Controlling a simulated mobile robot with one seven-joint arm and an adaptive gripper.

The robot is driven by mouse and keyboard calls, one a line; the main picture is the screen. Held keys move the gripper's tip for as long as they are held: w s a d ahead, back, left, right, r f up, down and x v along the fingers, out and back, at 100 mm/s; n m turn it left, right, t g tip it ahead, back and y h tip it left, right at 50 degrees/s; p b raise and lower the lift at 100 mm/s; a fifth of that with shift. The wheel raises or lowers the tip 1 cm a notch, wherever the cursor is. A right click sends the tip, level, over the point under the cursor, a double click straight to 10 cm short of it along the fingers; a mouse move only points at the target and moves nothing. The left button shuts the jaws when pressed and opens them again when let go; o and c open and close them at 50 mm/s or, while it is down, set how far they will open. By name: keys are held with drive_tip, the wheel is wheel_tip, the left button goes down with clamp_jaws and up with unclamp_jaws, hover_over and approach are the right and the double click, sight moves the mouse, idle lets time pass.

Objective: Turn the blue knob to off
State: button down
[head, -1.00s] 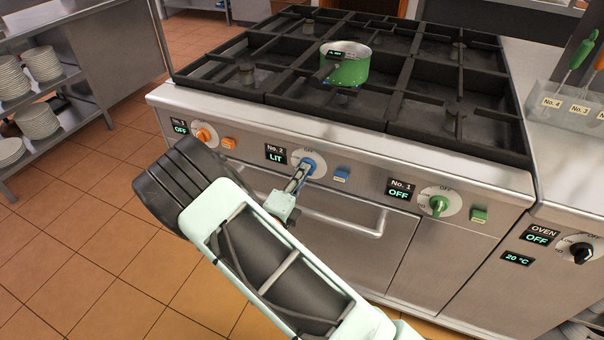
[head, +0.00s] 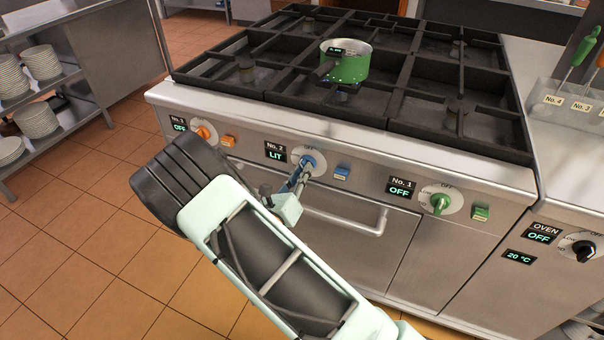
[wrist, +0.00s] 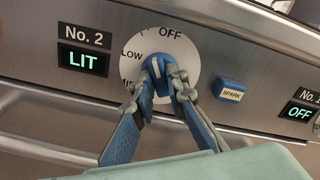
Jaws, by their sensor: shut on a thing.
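The blue knob (wrist: 157,72) sits on a white dial (wrist: 187,48) on the stove's front panel. In the wrist view the dial reads OFF at the top and LOW at the left; the knob's white mark points up and a little left. My gripper (wrist: 162,90) has its two fingers on either side of the knob, shut on it. The No. 2 display (wrist: 82,59) beside the dial reads LIT. In the head view the knob (head: 308,160) shows just beyond my fingertips.
A blue spark button (wrist: 230,91) is right of the dial. A green pot (head: 346,66) stands on the black grates. The orange knob (head: 203,132) and green knob (head: 440,203) flank this one; both their displays read OFF. An oven handle (head: 345,219) runs below.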

drive_tip(key=m+b, duration=0.1)
drive_tip(key=m, duration=0.4)
drive_tip(key=shift+m+b, duration=0.4)
idle(0.4)
drive_tip(key=c, duration=1.9)
unclamp_jaws()
drive_tip(key=shift+c, duration=0.2)
drive_tip(key=v, duration=1.2)
